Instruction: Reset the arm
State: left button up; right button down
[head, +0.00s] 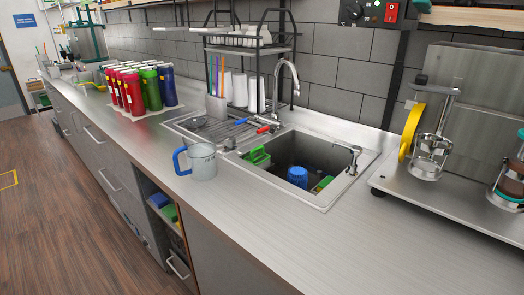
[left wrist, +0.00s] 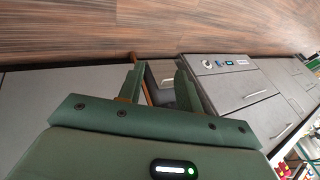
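My left gripper (left wrist: 158,80) shows in the left wrist view. Its two green fingers stand apart with a gap between them, and I see nothing held there. Beyond the fingers are grey cabinet fronts (left wrist: 240,88) and the brown wood floor (left wrist: 150,30). Neither gripper shows in the head view. My right gripper is in neither view.
In the head view a steel counter (head: 290,232) carries a clear mug with a blue handle (head: 203,162), a sink (head: 310,150) and several red, green and blue bottles (head: 150,88). A cup sealer (head: 430,150) stands at right. The front counter is clear.

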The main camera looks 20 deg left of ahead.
pick_arm(q)
jog(key=s+a+m+g+y, duration=0.1)
jog(key=s+a+g, duration=0.15)
jog(key=s, duration=0.55)
jog(key=s+a+m+g+y, duration=0.1)
jog(key=s+a+g, duration=0.15)
jog(key=s, duration=0.45)
jog(key=s+d+f+h, duration=0.1)
jog(key=d+f, duration=0.2)
jog(key=d, duration=0.8)
jog(key=s+d+f+n+h, duration=0.1)
jog(key=d+f+h, duration=0.1)
jog(key=d, duration=1)
jog(key=s+d+f+n+h, duration=0.1)
jog(key=d+f, duration=0.4)
jog(key=d, duration=0.6)
jog(key=shift+d+h, duration=0.4)
jog(key=shift+h, duration=0.1)
